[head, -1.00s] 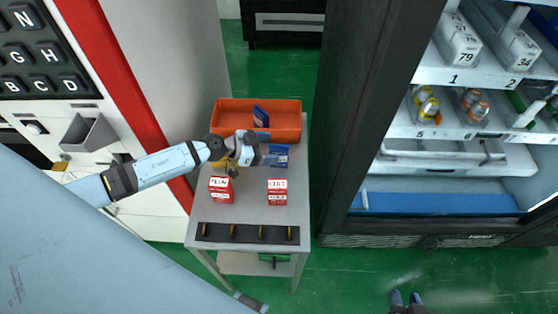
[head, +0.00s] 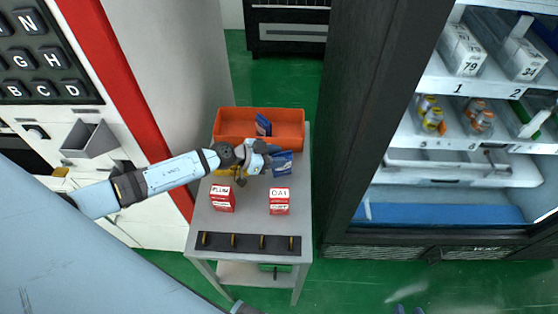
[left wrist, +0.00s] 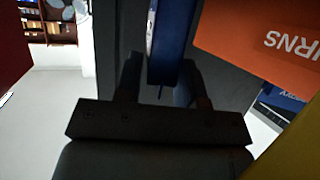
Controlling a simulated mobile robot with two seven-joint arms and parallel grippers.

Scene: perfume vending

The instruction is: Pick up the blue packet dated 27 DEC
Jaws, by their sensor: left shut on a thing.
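My left gripper (head: 268,160) is over the table beside a blue packet (head: 282,165) and is shut on it. In the left wrist view the blue packet (left wrist: 166,40) stands edge-on between the two dark fingers. Its date cannot be read. A second blue packet (head: 263,125) leans in the orange bin (head: 230,128) just behind; its date is not readable either. My right gripper (head: 408,310) shows only as two fingertips, apart and empty, at the bottom edge of the head view.
Two red-and-white boxes, one left (head: 222,198) and one right (head: 279,201), stand in front of the gripper on the grey table (head: 250,218). A dark hook strip (head: 248,243) lies along the front edge. An open vending cabinet (head: 440,195) stands right.

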